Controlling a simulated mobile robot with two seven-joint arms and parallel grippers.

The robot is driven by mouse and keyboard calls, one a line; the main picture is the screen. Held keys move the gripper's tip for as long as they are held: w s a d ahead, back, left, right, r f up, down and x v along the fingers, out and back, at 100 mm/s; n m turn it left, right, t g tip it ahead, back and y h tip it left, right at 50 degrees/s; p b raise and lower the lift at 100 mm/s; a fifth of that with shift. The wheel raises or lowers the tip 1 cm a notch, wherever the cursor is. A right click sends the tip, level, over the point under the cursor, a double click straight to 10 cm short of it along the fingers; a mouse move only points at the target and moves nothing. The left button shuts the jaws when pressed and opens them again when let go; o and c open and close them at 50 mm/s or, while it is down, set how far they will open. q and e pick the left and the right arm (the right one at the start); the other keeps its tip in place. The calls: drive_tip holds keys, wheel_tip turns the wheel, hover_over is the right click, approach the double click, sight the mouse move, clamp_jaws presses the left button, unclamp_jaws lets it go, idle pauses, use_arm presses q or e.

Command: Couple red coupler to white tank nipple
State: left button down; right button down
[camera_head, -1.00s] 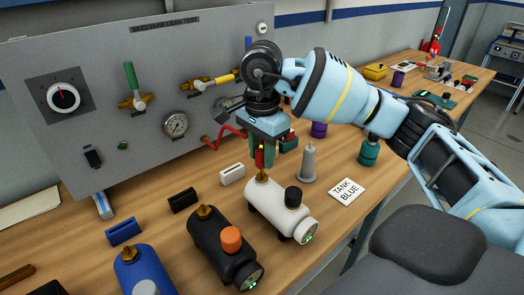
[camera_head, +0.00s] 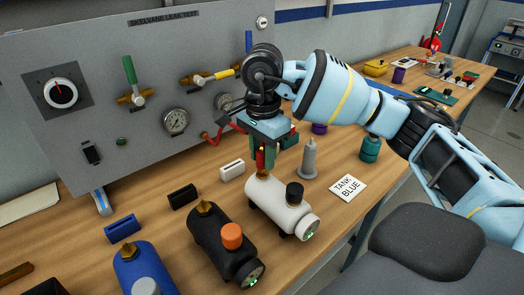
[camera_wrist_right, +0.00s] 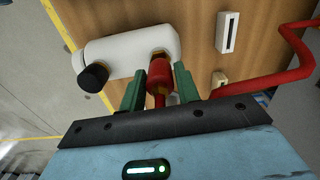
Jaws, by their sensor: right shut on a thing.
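In the right wrist view the red coupler (camera_wrist_right: 160,74) lines up with the brass nipple (camera_wrist_right: 157,54) on the white tank (camera_wrist_right: 115,48). The coupler's end is at the nipple and seems to touch or cover its top; whether it is seated I cannot tell. My left gripper is out of view.
A black tank (camera_head: 222,245) and a blue tank (camera_head: 143,270) lie to the left. A red hose (camera_head: 212,139) runs from the grey panel (camera_head: 110,60) towards the gripper.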

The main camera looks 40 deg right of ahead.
sight(262, 145)
drive_tip(key=shift+f, duration=0.65)
drive_tip(key=c, duration=0.9)
unclamp_jaws()
drive_tip(key=shift+c, duration=0.2)
drive_tip(key=shift+r, duration=0.15)
wheel_tip(262, 145, up, 8)
drive_tip(key=shift+f, duration=0.15)
drive_tip(key=shift+f, duration=0.1)
